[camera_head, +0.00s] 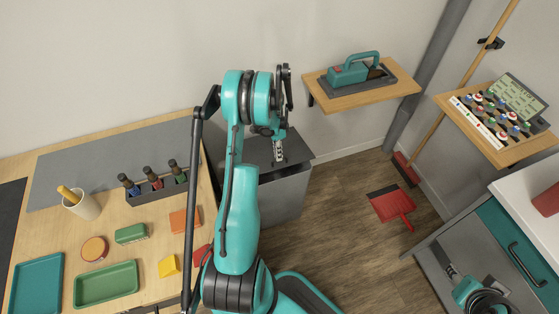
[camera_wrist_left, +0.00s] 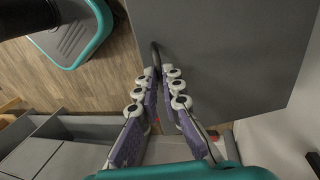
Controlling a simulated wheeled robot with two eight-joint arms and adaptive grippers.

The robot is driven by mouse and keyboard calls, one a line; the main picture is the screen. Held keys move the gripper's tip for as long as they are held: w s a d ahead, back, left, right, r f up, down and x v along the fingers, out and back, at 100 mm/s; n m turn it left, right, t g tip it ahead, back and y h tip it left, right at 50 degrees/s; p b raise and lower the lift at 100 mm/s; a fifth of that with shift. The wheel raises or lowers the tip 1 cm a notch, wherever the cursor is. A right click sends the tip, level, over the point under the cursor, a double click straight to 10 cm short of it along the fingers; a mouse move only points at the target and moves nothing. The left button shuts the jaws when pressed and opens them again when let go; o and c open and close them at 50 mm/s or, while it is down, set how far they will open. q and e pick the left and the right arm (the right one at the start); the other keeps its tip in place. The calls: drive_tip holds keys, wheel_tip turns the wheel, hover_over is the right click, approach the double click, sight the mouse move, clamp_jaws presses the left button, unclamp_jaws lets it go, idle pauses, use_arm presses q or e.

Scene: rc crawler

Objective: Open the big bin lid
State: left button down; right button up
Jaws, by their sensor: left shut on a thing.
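The big bin (camera_head: 275,203) is a grey box on the floor, just right of the workbench. Its dark grey lid (camera_head: 296,154) lies on top and looks flat or nearly so; I cannot tell if it is slightly raised. In the left wrist view the lid (camera_wrist_left: 235,50) is a broad grey panel. My left gripper (camera_head: 279,158) reaches down onto the lid. Its fingers (camera_wrist_left: 162,88) are closed around a dark, thin handle (camera_wrist_left: 155,52), mostly hidden between them. My right gripper (camera_head: 447,262) is low at the right, away from the bin, its fingertips unclear.
The workbench (camera_head: 110,215) at left holds trays, a bottle rack (camera_head: 157,195) and a cup (camera_head: 82,204). A wall shelf (camera_head: 365,95) with a teal tool is behind the bin. A red dustpan (camera_head: 392,205) lies on the floor. A cabinet (camera_head: 520,240) stands at right.

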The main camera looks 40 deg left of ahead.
use_arm(q)
drive_tip(key=w+a+r+p, duration=0.2)
drive_tip(key=w+a+r, duration=0.2)
drive_tip(key=a+r, duration=0.2)
drive_tip(key=w+a+r+p, duration=0.3)
drive_tip(key=a+r, duration=0.3)
drive_tip(key=a, duration=0.4)
drive_tip(key=shift+w+a+r, duration=0.3)
drive_tip(key=shift+w, duration=0.15)
drive_tip(key=c, duration=1.9)
unclamp_jaws()
drive_tip(key=shift+c, duration=0.2)
drive_tip(key=o, duration=1.2)
drive_tip(key=shift+w+a+f, duration=0.35)
drive_tip(key=shift+a+f, duration=0.2)
drive_tip(key=shift+f, duration=0.25)
drive_tip(key=shift+d+r, duration=0.2)
drive_tip(key=shift+r, duration=0.1)
drive_tip(key=shift+c, duration=1.1)
